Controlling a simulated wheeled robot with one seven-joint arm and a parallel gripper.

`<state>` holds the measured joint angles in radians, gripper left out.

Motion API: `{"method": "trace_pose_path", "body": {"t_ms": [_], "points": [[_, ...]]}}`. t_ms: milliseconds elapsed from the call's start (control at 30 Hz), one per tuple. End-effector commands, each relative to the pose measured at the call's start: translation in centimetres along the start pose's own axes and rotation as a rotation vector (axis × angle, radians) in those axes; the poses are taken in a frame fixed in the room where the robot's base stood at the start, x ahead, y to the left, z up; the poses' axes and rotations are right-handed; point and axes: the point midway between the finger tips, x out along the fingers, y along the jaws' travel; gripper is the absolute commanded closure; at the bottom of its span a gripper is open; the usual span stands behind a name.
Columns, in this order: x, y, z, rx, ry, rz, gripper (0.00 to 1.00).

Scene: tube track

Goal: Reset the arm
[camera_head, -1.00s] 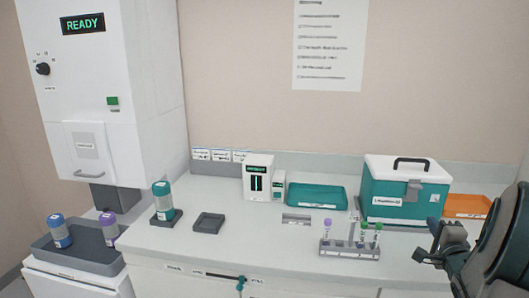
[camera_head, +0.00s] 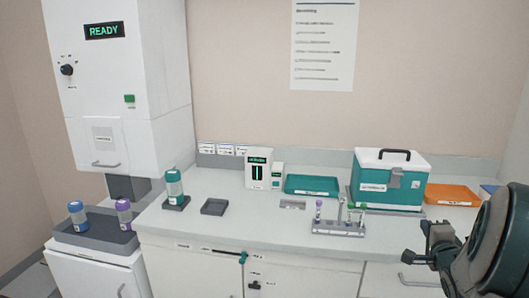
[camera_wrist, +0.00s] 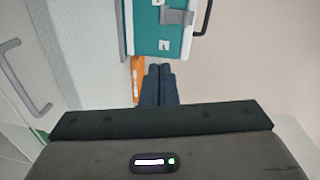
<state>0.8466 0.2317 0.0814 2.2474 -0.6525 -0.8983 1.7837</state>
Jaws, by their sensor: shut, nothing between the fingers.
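My gripper (camera_head: 428,233) is at the right in the head view, in front of the counter (camera_head: 250,213) and near its front edge. In the wrist view its two dark fingers (camera_wrist: 158,85) are together with nothing between them. The teal and white cooler box (camera_head: 388,183) stands on the counter beyond it, and it also shows at the top of the wrist view (camera_wrist: 150,28). A tube rack (camera_head: 338,228) with several capped tubes stands left of my gripper, apart from it.
An orange tray (camera_head: 451,195) lies right of the box, a teal tray (camera_head: 312,185) left of it. A grey tray (camera_head: 95,238) holds two canisters below the READY machine (camera_head: 120,80). Drawer handles (camera_head: 418,281) line the front.

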Motion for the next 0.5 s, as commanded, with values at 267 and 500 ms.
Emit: {"method": "trace_pose_path", "body": {"t_ms": [267, 500], "points": [[-0.7, -0.8, 3.3, -0.212, 0.004, 0.141, 1.00], [-3.8, -1.3, 8.8, -0.524, -0.071, 0.360, 1.00]]}}
